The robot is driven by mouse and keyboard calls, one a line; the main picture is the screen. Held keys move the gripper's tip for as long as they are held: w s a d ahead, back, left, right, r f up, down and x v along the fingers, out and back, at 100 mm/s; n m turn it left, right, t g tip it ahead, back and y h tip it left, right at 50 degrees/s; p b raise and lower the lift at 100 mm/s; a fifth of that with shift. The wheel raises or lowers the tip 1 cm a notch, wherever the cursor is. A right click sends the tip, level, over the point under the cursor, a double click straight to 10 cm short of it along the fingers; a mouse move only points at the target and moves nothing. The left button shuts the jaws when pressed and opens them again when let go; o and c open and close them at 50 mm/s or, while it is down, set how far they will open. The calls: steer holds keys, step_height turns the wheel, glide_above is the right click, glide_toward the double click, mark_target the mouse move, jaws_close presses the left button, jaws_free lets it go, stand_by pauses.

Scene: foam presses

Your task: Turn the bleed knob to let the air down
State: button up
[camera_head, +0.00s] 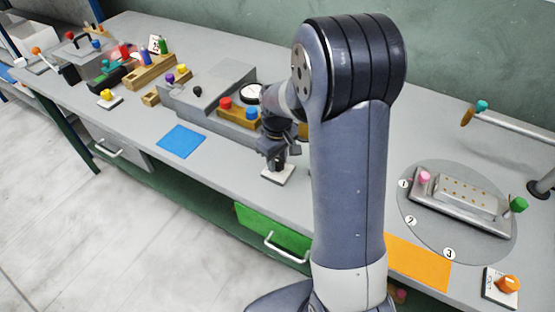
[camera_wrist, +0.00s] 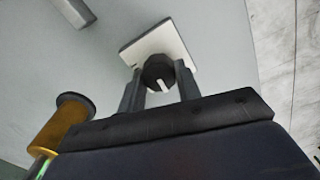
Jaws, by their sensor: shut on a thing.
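A black knob (camera_wrist: 158,72) with a white pointer line sits on a small white plate (camera_wrist: 150,44) in the wrist view. In the head view the white plate (camera_head: 284,178) lies on the table near its front edge. My gripper (camera_wrist: 159,86) points down over it, with one finger on each side of the knob, and is shut on it. In the head view my gripper (camera_head: 278,162) hides most of the knob. The pointer line faces toward my gripper's body in the wrist view.
A grey press with a round gauge (camera_head: 251,93) and red (camera_head: 225,103) and blue buttons stands behind my gripper. A blue mat (camera_head: 181,141) lies left. A turntable fixture (camera_head: 456,197), an orange mat (camera_head: 418,263) and an orange knob (camera_head: 509,284) are right.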

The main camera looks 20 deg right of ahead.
mark_target(277, 160)
steer(key=shift+n, duration=0.5)
steer(key=o, duration=1)
steer(key=shift+r, duration=0.1)
step_height(277, 160, up, 11)
steer(key=shift+f, duration=0.15)
step_height(277, 160, down, 11)
steer(key=shift+r, duration=0.1)
steer(key=shift+m, duration=0.3)
stand_by(0.4)
